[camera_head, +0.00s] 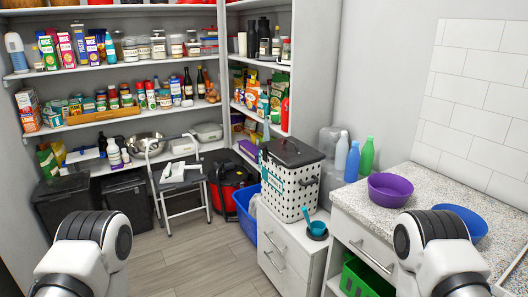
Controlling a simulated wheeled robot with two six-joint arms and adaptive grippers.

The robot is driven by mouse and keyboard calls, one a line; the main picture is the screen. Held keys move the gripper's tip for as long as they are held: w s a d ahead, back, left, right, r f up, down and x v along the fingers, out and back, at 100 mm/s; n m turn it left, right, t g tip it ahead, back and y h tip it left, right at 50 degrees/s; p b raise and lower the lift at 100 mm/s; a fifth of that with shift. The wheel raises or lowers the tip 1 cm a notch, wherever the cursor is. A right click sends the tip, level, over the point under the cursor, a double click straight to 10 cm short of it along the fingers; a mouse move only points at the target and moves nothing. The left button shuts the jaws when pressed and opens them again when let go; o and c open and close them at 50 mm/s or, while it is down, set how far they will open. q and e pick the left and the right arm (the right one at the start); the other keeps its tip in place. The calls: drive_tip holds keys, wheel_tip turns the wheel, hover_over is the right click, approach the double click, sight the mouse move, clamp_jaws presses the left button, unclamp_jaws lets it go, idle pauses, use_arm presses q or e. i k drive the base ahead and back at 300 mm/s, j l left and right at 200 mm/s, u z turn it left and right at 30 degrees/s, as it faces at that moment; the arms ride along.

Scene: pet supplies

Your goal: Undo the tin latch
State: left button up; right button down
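A white tin with black dots (285,195) and a black lid (291,152) stands upright on a white drawer cabinet right of centre. The lid sits on the tin, with a dark handle on top. A dark fitting (309,181) shows on its right side. It may be the latch or a handle; I cannot tell which, or whether a latch is fastened. My two arms show only as white and black links at the bottom left and bottom right. Neither gripper is in view.
Bottles (353,160), a purple bowl (390,189) and a blue bowl (462,221) are on the right counter. A folding step stool (181,183) stands on the floor at left.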

sight(264, 147)
drive_tip(key=i+u, duration=0.3)
drive_tip(key=i, duration=0.3)
drive_tip(key=i+l+u, duration=0.1)
drive_tip(key=i+u, duration=0.15)
drive_tip(key=i, duration=0.3)
drive_tip(key=i+l+u, duration=0.3)
drive_tip(key=i, duration=0.25)
